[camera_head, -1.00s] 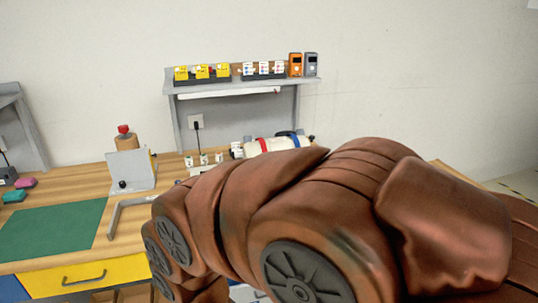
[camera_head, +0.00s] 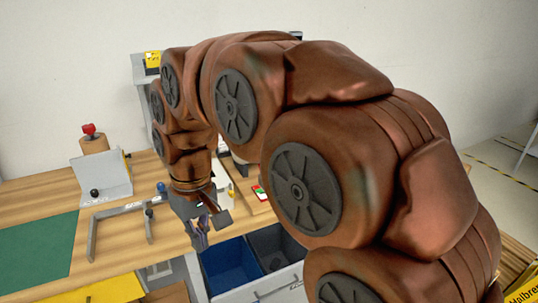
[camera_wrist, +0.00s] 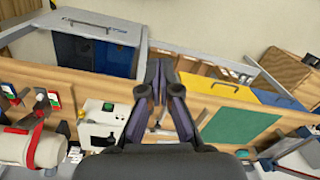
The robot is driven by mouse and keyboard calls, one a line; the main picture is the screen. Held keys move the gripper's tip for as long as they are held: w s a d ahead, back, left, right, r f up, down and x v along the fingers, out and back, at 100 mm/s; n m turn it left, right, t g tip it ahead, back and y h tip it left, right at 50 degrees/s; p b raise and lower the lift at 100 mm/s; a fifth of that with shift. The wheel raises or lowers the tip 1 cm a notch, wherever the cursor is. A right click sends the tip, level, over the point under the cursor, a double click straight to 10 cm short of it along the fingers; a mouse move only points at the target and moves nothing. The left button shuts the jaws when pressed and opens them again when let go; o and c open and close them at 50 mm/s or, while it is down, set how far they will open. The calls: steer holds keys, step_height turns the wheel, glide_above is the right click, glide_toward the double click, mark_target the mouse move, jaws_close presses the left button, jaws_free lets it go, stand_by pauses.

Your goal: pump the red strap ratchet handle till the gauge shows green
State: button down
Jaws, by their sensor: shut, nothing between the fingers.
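A cream cylinder (camera_wrist: 15,148) lies at the lower left of the wrist view, with a red strap (camera_wrist: 36,143) around it. Near the strap is a small dark and red part (camera_wrist: 41,101); I cannot tell whether it is the ratchet handle. Small panels with red and green on them, one at the left edge (camera_wrist: 10,91), may be gauges; their readings are too small to tell. In the head view my arm hides the cylinder. My gripper (camera_head: 199,240) is shut and empty, pointing down by the bench's front edge, apart from the strap; its fingers also show in the wrist view (camera_wrist: 160,70).
Blue (camera_head: 229,265) and dark grey (camera_head: 277,245) bins sit in an open drawer below my gripper. A grey bracket (camera_head: 92,240), an upright plate with a red-topped part (camera_head: 90,142) and a green mat (camera_head: 38,245) are on the bench to the left.

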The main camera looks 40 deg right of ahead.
steer(key=w+d+r+m+t+b, duration=0.1)
steer(key=w+d+r+b, duration=0.15)
steer(key=w+d, duration=0.7)
steer(key=w+d+r+m+t+b, duration=0.1)
steer(key=w+d+r+t, duration=0.15)
steer(key=w+d, duration=0.7)
steer(key=w+d+m+t+h+b, duration=0.1)
steer(key=w+d+m+h+b, duration=0.15)
steer(key=d, duration=1.95)
steer(key=shift+n, duration=0.45)
steer(key=shift+w+d+f+p, duration=0.1)
steer(key=shift+w+f, duration=0.15)
steer(key=shift+f, duration=1.55)
steer(key=shift+w+a+f+p, duration=0.15)
steer(key=shift+w+f, duration=0.1)
steer(key=shift+f, duration=1.55)
steer(key=shift+w+d+f+p, duration=0.15)
steer(key=shift+w+f, duration=0.1)
steer(key=shift+f, duration=1.55)
steer(key=shift+s+f, duration=0.5)
steer(key=shift+s+a+f, duration=0.1)
steer(key=shift+a+f, duration=0.05)
steer(key=shift+a, duration=0.1)
steer(key=shift+s+f, duration=0.1)
steer(key=shift+s, duration=0.05)
